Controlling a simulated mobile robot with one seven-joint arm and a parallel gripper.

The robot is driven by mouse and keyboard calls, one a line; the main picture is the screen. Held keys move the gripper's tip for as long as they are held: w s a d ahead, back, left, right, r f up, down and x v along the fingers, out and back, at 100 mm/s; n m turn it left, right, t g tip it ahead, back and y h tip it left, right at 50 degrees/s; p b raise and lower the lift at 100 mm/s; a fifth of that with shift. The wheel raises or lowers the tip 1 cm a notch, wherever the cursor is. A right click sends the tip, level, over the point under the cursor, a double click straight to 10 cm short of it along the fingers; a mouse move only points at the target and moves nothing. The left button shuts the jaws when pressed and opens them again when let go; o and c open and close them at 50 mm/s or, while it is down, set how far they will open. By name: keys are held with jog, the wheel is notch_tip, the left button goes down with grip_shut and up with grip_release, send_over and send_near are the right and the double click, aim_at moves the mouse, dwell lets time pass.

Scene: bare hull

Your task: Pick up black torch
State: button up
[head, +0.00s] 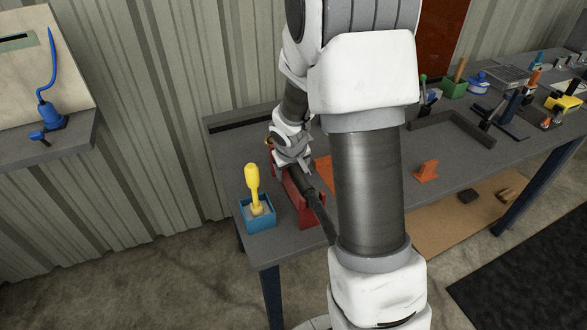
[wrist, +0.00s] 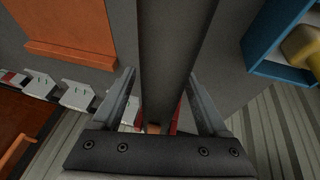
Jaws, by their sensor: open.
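The black torch (head: 318,208) is a long dark bar slanting over a red holder (head: 308,211) at the near left part of the workbench. In the wrist view the torch (wrist: 170,60) runs from the top edge down between my two fingers. My gripper (wrist: 160,75) is open, with one finger on each side of the torch. I cannot tell whether either finger touches it. In the head view my gripper (head: 293,160) is at the torch's far end, and my arm hides part of the bench. A little of the red holder shows behind the torch in the wrist view.
A blue box (head: 259,221) with a yellow-handled tool (head: 253,185) stands just left of the red holder. An orange piece (head: 426,171) and a dark tray (head: 480,132) lie to the right on the workbench (head: 228,150). A corrugated wall is behind.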

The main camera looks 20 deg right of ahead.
grip_shut()
jog(key=shift+r, duration=0.1)
dwell(0.5)
jog(key=shift+r, duration=0.4)
jog(key=r, duration=0.2)
jog(key=r+p, duration=0.1)
jog(key=r, duration=0.1)
jog(key=shift+d+p, duration=0.2)
jog(key=shift+p, duration=0.1)
jog(key=s+d+r+p, duration=0.4)
jog(key=s+d+r, duration=0.2)
jog(key=s+d, duration=0.1)
jog(key=shift+d, duration=0.9)
jog(key=shift+s, duration=0.15)
